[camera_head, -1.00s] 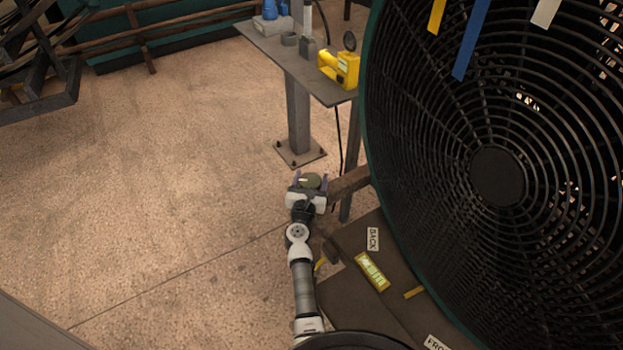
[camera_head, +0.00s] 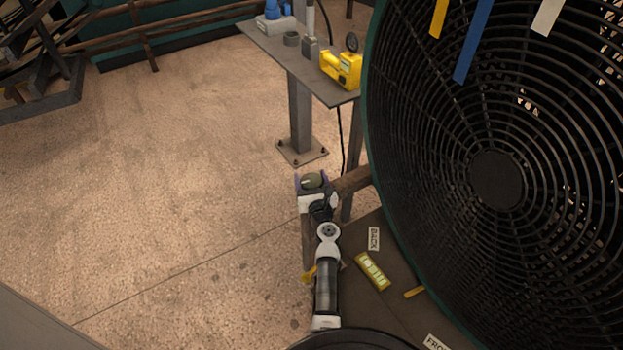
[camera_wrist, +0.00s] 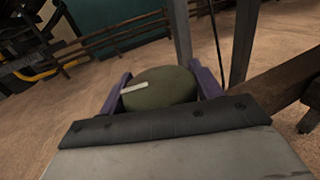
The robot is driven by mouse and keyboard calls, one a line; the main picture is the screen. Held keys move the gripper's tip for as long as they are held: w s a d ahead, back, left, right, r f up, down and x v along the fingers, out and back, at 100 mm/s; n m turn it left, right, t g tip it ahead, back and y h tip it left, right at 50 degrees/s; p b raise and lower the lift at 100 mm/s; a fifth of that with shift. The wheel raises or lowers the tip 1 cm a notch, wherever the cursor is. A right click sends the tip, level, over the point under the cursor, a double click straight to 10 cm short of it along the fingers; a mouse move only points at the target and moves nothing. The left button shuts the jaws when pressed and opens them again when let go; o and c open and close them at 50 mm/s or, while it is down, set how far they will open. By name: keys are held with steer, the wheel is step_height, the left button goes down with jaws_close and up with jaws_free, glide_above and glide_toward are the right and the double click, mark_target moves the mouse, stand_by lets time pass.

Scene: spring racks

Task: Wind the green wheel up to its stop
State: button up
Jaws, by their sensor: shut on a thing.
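The green wheel (camera_head: 313,180) is a small olive-green disc with a pale mark on its top, at the end of a brown wooden beam. It also shows large in the wrist view (camera_wrist: 160,88), where the pale mark lies toward its left side. My gripper (camera_head: 311,184) is shut on the wheel, with one purple finger on each side of its rim, as the wrist view (camera_wrist: 160,90) shows. The underside of the wheel and its mounting are hidden.
A large black fan with a round wire grille (camera_head: 497,180) fills the right side. A grey table (camera_head: 290,62) with a yellow device (camera_head: 342,70) stands behind the wheel. A brown board (camera_head: 350,285) carries a yellow level (camera_head: 372,271). Open floor (camera_head: 160,190) lies to the left.

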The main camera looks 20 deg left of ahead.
steer(key=n+g+y, duration=0.3)
steer(key=shift+f+y, duration=0.1)
steer(key=shift+y, duration=0.2)
steer(key=shift+s+a+n+g+y+b, duration=0.1)
steer(key=shift+n+g+y+b, duration=0.15)
steer(key=shift+n+g+y, duration=0.35)
steer(key=shift+s+a+n+g+y+b, duration=0.1)
steer(key=shift+n+g+y+b, duration=0.25)
steer(key=shift+n+g, duration=0.35)
steer(key=shift+g+y, duration=0.25)
steer(key=shift+g, duration=0.05)
steer(key=o, duration=1)
steer(key=v, duration=0.7)
steer(key=shift+s+d+b, duration=0.2)
steer(key=shift+b, duration=0.15)
